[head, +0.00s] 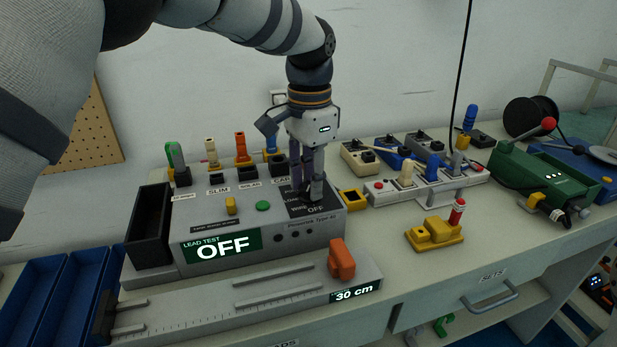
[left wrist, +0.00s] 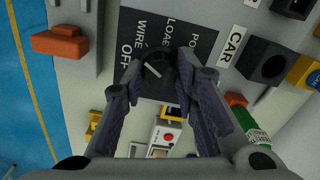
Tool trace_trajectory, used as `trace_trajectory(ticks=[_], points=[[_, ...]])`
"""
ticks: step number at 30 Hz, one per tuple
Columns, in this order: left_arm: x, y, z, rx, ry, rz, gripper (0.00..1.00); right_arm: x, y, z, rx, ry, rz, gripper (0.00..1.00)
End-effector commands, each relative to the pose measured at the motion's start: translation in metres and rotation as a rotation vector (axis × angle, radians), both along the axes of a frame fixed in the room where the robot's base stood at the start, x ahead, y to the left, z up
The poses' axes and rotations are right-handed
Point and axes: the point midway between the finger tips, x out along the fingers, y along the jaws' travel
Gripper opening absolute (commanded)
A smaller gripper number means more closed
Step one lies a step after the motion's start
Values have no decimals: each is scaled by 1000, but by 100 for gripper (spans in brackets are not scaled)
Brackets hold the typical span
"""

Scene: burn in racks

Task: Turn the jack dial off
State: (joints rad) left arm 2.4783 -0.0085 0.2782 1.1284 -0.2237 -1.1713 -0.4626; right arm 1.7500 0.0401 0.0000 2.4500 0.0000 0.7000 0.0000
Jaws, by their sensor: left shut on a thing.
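The jack dial (left wrist: 155,76) is a round black knob with a pale pointer line on a dark plate (left wrist: 196,42) lettered OFF, WIRE, LOAD and a partly hidden word. In the head view this plate (head: 327,202) lies at the right end of the grey lead tester's top. My left gripper (head: 306,196) points down over it, its fingers shut on the dial from both sides; they hide most of it in the head view. The tester's green screen (head: 221,246) reads LEAD TEST OFF. My right gripper is not in view.
A grey ruler bench (head: 205,309) with an orange slider (head: 341,260) lies in front of the tester. Coloured plugs stand behind it. A yellow block (head: 436,234) and green device (head: 545,178) are to the right. Blue bins (head: 77,299) are at left.

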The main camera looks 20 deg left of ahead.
Motion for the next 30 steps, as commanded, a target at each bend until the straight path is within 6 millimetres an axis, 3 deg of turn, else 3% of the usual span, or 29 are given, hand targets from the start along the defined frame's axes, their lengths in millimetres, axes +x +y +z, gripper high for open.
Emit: trace_trajectory(ticks=[15, 30], points=[[0, 0, 0, 0, 1, 403, 0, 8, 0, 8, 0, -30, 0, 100], [0, 0, -1, 0, 1, 560, 0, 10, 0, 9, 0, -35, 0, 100]])
